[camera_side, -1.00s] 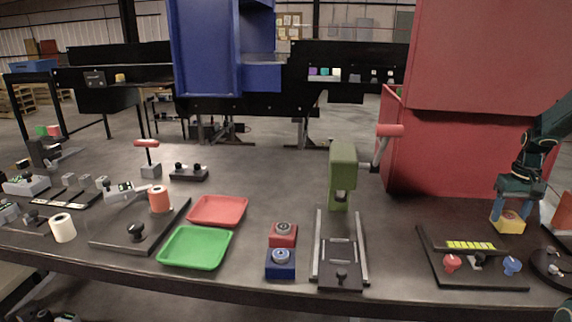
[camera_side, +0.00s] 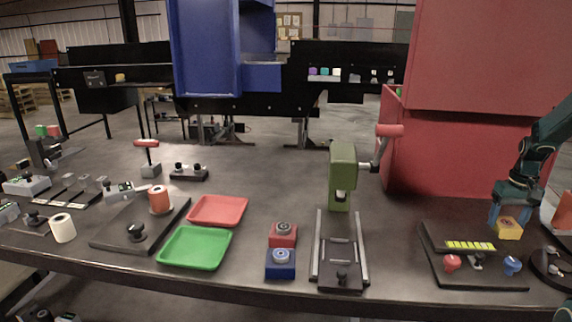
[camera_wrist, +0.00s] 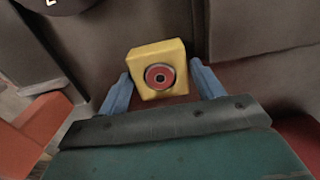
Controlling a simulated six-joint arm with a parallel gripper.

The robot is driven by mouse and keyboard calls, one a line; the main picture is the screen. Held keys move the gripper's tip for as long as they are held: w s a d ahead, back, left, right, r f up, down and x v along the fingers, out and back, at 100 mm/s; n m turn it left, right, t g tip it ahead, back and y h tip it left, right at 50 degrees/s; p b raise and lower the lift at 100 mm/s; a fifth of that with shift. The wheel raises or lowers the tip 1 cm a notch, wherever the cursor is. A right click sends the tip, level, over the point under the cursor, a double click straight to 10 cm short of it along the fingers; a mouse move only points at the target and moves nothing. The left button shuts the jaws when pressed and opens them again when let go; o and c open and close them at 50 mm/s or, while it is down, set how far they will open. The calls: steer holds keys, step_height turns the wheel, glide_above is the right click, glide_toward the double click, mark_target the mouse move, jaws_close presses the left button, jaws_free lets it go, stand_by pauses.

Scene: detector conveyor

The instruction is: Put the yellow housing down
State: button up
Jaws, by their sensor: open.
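The yellow housing (camera_side: 509,229) is a small block at the right end of the table, just behind the black panel. In the wrist view the housing (camera_wrist: 158,70) shows a red and dark round part on its face. My gripper (camera_side: 508,216) is above and around it, with its blue fingers apart. In the wrist view my gripper (camera_wrist: 165,88) has a finger on each side of the housing, with a gap on the right; on the left the finger is close to it. The housing appears to rest on the table.
A black panel (camera_side: 432,267) with a yellow strip and red and blue knobs lies in front of the housing. A dark round base (camera_side: 552,265) and an orange piece (camera_side: 563,213) stand to the right. A large red bin (camera_side: 450,160) stands behind. A green press (camera_side: 342,170) is further left.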

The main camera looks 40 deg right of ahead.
steer(key=shift+r, duration=0.1)
step_height(320, 180, up, 12)
stand_by(0.6)
stand_by(0.5)
